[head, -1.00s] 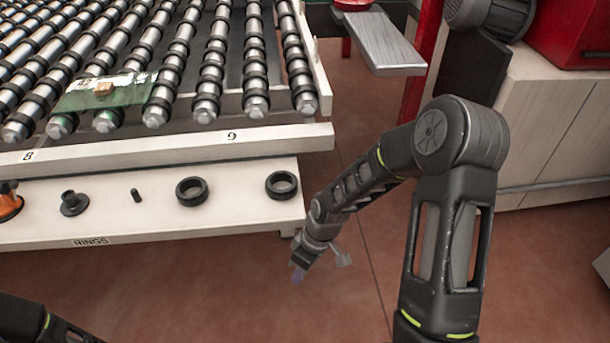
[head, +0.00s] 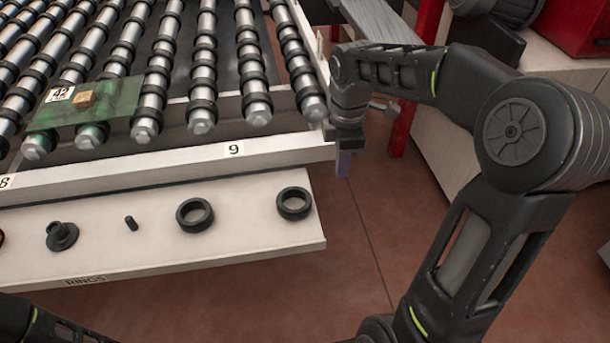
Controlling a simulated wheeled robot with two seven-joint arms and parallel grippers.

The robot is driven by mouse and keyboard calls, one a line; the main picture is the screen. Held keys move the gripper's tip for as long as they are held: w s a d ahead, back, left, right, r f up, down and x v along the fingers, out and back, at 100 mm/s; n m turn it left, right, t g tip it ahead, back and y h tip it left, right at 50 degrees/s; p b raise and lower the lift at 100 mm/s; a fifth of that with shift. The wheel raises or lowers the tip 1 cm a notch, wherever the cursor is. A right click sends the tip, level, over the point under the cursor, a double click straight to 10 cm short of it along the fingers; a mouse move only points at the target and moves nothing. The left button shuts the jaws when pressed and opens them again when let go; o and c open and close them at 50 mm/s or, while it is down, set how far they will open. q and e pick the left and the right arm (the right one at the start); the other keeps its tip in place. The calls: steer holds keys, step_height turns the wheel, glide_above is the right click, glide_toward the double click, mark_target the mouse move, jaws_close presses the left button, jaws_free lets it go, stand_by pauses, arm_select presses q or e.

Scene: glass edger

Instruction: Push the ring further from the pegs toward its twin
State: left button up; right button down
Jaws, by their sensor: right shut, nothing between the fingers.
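Two black rings lie flat on the cream shelf marked RINGS. The ring further from the pegs (head: 294,203) is near the shelf's right end. Its twin (head: 194,214) lies to its left, with a clear gap between them. A small black peg (head: 131,223) and a black flanged peg (head: 61,236) are further left. My right gripper (head: 343,164) points down, shut and empty, beyond the shelf's right end. It is apart from the ring, up and to the right of it in the picture. My left gripper is out of view; only part of that arm shows at bottom left.
A roller conveyor with a pale front rail (head: 180,172) runs behind the shelf (head: 250,245). A green glass piece (head: 112,100) with a small brown block (head: 84,99) lies on the rollers. Open red floor (head: 400,235) is right of the shelf.

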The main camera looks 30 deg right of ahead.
mark_target(282, 196)
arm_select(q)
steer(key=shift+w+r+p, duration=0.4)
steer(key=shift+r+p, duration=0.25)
arm_select(e)
steer(key=w+a+f, duration=0.2)
steer(key=a+f, duration=0.1)
steer(key=f, duration=0.7)
steer(key=shift+w+a, duration=0.25)
steer(key=shift+a, duration=0.1)
steer(key=w+a, duration=0.1)
steer(key=a, duration=0.1)
steer(key=w+a+b, duration=0.1)
steer(key=a, duration=0.2)
steer(key=w+a, duration=0.1)
steer(key=a, duration=0.2)
steer(key=shift+w+a, duration=0.2)
steer(key=shift+w, duration=0.15)
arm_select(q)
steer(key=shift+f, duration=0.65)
arm_select(e)
steer(key=shift+d, duration=0.1)
